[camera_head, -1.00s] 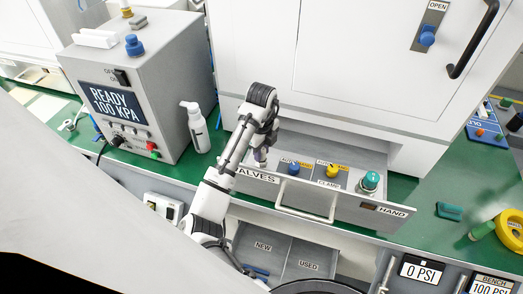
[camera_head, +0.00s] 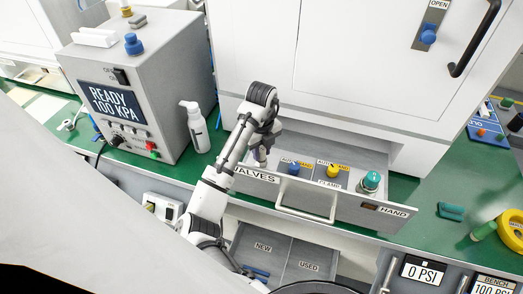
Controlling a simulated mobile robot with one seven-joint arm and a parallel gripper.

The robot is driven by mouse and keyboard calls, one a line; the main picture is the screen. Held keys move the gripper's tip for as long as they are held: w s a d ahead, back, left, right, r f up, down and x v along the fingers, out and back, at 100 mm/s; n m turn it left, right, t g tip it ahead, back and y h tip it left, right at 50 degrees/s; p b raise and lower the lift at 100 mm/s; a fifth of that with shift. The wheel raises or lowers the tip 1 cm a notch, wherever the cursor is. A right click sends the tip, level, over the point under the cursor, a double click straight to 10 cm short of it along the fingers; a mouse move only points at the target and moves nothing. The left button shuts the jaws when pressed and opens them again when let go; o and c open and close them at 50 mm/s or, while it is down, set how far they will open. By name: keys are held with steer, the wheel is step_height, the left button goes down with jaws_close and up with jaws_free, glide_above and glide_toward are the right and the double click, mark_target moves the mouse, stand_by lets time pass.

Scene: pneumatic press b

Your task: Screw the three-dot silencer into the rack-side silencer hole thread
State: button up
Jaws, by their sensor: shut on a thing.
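My gripper (camera_head: 261,157) hangs at the left end of the open valves drawer (camera_head: 334,213), pointing down. It is shut on a small part, probably the silencer. The fingers and wrist hide most of that part, and no dots can be made out. The silencer hole cannot be seen; the wrist and forearm cover that end of the drawer. I cannot tell whether the held part touches a thread.
Blue (camera_head: 294,168), yellow (camera_head: 333,171) and teal (camera_head: 371,181) knobs stand in the drawer, right of my gripper. A white bottle (camera_head: 198,128) stands left of my arm. The white cabinet (camera_head: 345,60) rises behind. New and used bins (camera_head: 283,255) lie below.

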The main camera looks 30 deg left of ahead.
steer(key=shift+m, duration=0.8)
steer(key=o, duration=0.6)
steer(key=shift+c, duration=0.2)
steer(key=shift+r+n, duration=0.15)
steer(key=shift+n, duration=0.15)
steer(key=shift+n+p, duration=0.4)
steer(key=shift+n, duration=0.1)
